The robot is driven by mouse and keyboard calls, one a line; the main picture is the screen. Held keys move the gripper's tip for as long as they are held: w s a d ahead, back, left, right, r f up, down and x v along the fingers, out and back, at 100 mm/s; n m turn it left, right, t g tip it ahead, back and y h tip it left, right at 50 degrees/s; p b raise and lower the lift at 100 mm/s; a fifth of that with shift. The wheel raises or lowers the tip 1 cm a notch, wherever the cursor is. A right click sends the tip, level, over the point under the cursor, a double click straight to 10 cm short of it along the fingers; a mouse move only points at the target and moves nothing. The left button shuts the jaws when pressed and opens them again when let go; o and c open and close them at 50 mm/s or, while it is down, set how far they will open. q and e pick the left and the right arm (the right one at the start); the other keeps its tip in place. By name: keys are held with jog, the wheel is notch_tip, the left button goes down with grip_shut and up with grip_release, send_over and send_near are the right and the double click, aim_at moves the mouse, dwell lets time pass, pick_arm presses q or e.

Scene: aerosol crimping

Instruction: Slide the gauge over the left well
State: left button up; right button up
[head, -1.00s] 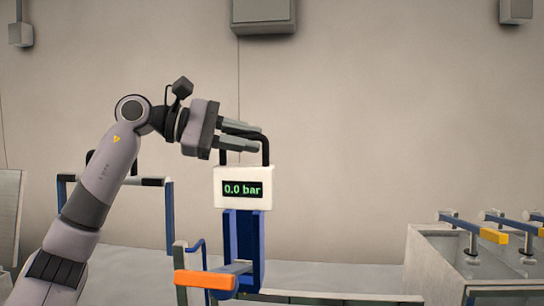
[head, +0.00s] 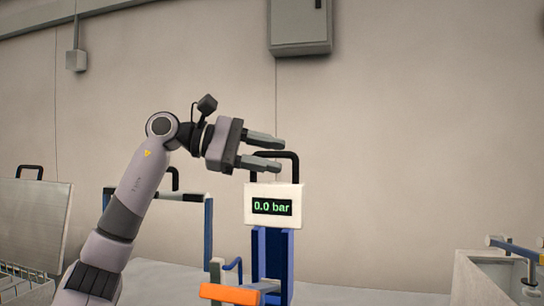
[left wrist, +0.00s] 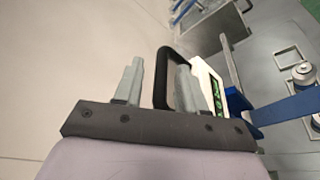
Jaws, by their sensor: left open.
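The gauge is a white box (head: 273,219) with a green "0.0 bar" display, carried on a blue upright bracket (head: 273,260). A black loop handle (head: 297,165) stands on its top. My left gripper (head: 281,155) is at this handle with its fingers pointing right. In the left wrist view, the black handle (left wrist: 162,62) rises between the two spread fingers (left wrist: 157,80), with visible room on both sides. The gauge's display side (left wrist: 215,95) is just right of the fingers there. My right gripper is not in view. I cannot identify the left well.
An orange-ended lever (head: 229,294) stands low in front of the bracket. A grey-walled tank (head: 485,280) with a blue bar is at right. A blue frame (head: 208,245) and a grey lidded case (head: 35,225) are at left. The left wrist view shows a metal fitting (left wrist: 303,72) on a plate.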

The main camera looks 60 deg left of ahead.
pick_arm(q)
jog(key=b+v, duration=0.1)
jog(key=v, duration=0.5)
jog(key=shift+s+a+r, duration=0.1)
jog(key=shift+s+a, duration=0.05)
dwell(0.3)
